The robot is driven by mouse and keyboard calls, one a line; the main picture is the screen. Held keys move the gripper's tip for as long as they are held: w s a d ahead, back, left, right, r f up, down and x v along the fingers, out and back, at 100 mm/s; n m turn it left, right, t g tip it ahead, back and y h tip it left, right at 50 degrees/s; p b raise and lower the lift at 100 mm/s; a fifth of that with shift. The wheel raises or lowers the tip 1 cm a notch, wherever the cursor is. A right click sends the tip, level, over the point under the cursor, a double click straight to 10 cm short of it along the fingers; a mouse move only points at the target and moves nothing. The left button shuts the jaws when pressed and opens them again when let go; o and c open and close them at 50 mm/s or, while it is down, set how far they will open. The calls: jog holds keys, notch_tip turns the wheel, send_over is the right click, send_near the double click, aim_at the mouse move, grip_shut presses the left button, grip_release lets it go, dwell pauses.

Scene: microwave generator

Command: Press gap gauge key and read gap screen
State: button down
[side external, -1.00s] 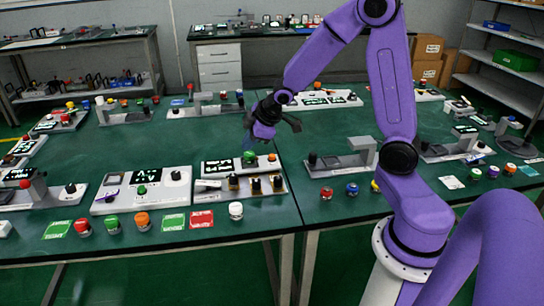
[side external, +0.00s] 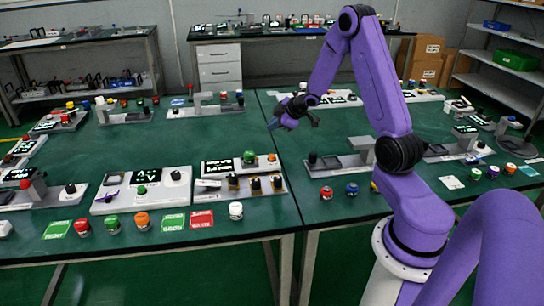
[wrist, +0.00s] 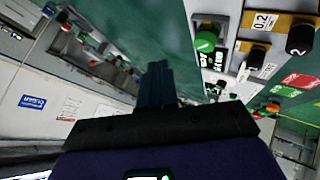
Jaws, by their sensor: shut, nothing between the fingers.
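A white device (side external: 283,190) near the front middle of the tables has a lit dark screen (side external: 217,167), a green button (side external: 249,157), an orange button (side external: 271,158) and several black knobs on yellow blocks. It may hold the gap gauge key and screen, but I cannot read a name on it. In the wrist view its green button (wrist: 205,41) and a yellow block (wrist: 268,23) marked 0.2 show, turned by the tilt. My gripper (side external: 274,125) is shut and empty, in the air behind this device and apart from it. Its fingers show in the wrist view (wrist: 157,72).
Left of it stands another white panel (side external: 112,208) with a lit screen and a green button. Loose coloured buttons and green and red cards (side external: 201,219) lie along the front edge. A grey stand (side external: 345,162) is to the right. The green tabletop (side external: 180,135) behind the device is mostly bare.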

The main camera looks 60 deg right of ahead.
aim_at(274, 156)
jog(key=shift+f, duration=0.1)
jog(key=shift+f, duration=4.3)
jog(key=shift+f, duration=0.2)
jog(key=shift+f, duration=0.25)
jog(key=shift+f, duration=0.55)
jog(key=shift+r, duration=1)
jog(key=shift+r, duration=0.1)
jog(key=shift+r, duration=2.4)
